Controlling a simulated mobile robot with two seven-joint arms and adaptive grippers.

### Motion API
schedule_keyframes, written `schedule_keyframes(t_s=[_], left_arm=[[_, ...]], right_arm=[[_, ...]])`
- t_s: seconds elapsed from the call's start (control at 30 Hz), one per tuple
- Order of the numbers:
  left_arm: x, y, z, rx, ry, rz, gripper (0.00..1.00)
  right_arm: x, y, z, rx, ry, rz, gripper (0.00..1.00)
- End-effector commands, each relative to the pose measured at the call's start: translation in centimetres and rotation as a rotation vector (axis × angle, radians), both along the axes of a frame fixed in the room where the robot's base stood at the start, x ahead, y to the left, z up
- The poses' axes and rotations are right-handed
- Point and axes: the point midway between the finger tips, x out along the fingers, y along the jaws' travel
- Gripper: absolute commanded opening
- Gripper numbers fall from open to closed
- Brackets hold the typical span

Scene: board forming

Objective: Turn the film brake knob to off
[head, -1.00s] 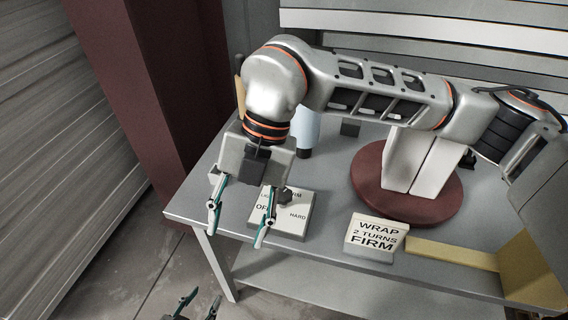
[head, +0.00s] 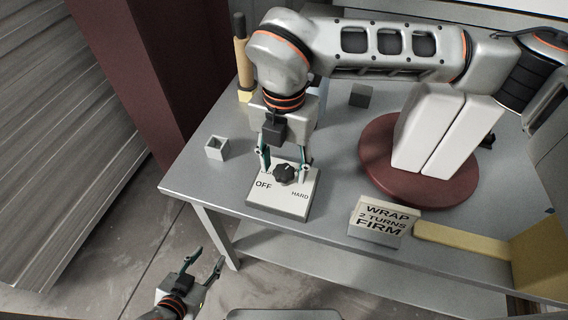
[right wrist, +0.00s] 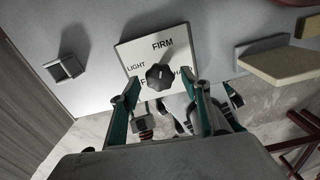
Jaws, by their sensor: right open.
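The film brake knob (head: 284,174) is black and lobed, on a white panel (head: 277,204) near the table's front edge. OFF and HARD are readable in the head view. The right wrist view shows the knob (right wrist: 160,77) with FIRM, LIGHT, HARD and a partly hidden OFF around it on the panel (right wrist: 135,52). I cannot tell which label the knob points to. My right gripper (head: 284,167) is open above the panel, one finger on each side of the knob, with visible gaps. My left gripper (head: 206,260) is open and empty, low in front of the table.
A small grey open box (head: 217,148) stands left of the panel. A dark red turntable (head: 450,192) bears white upright blocks. A "WRAP 2 TURNS FIRM" sign (head: 379,220) and a yellowish strip (head: 455,239) lie to the right. A wooden-handled thing (head: 241,60) stands behind.

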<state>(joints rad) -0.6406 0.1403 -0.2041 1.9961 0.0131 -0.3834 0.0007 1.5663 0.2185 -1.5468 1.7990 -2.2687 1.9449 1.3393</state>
Motion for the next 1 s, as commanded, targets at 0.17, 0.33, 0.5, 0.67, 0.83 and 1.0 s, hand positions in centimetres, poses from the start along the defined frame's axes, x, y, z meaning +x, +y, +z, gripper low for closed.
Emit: schedule_keyframes(t_s=[0.17, 0.33, 0.5, 0.67, 0.83, 1.0], left_arm=[[0.25, 0.03, 0.19, 0.001, -0.006, 0.0, 0.4], [0.44, 0.03, 0.41, 0.0, -0.011, 0.0, 0.4], [0.47, 0.03, 0.45, 0.0, -0.011, 0.001, 0.4], [0.48, 0.04, 0.45, 0.0, -0.011, 0.001, 0.4], [0.5, 0.04, 0.52, -0.001, -0.012, 0.001, 0.4], [0.49, 0.04, 0.59, -0.002, -0.01, 0.001, 0.4]], right_arm=[[-0.03, -0.01, -0.46, 0.0, 0.001, 0.0, 0.47], [-0.02, -0.01, -0.43, 0.0, 0.001, 0.0, 0.47], [-0.02, -0.01, -0.42, 0.0, 0.001, 0.0, 0.08], [-0.02, -0.01, -0.42, 0.0, 0.001, 0.001, 0.08], [-0.01, -0.04, -0.39, -0.001, -0.001, 0.025, 0.08], [0.02, -0.03, -0.28, -0.002, -0.001, 0.1, 0.08]])
